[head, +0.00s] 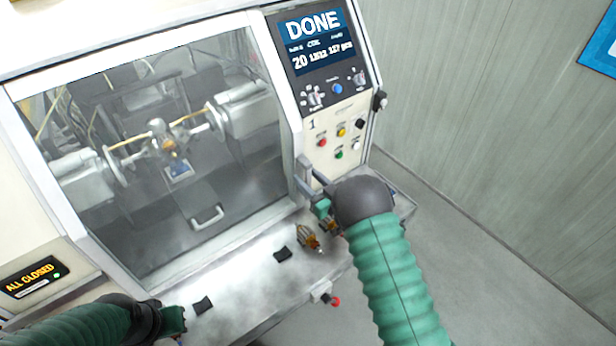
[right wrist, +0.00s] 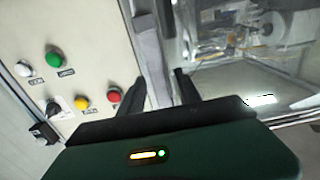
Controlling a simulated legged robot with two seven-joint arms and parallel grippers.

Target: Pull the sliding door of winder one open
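Winder one, marked "1" on its button panel (head: 340,140), has a framed see-through sliding door (head: 110,220) across its front. The door is closed. A grey upright handle (head: 304,172) stands at the door's right edge; it also shows in the right wrist view (right wrist: 150,50). My right gripper (head: 312,190) is at this handle. In the right wrist view, its dark fingers (right wrist: 158,85) are apart, one on each side of the bar; I cannot tell whether they touch it. My left gripper (head: 176,320) is low at the left, away from the door, its fingers unclear.
The display (head: 318,45) reads "DONE". Wound armatures (head: 308,238) and dark pads (head: 203,305) lie on the front ledge (head: 245,275). A red knob (head: 335,301) sticks out below. Floor at right is clear.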

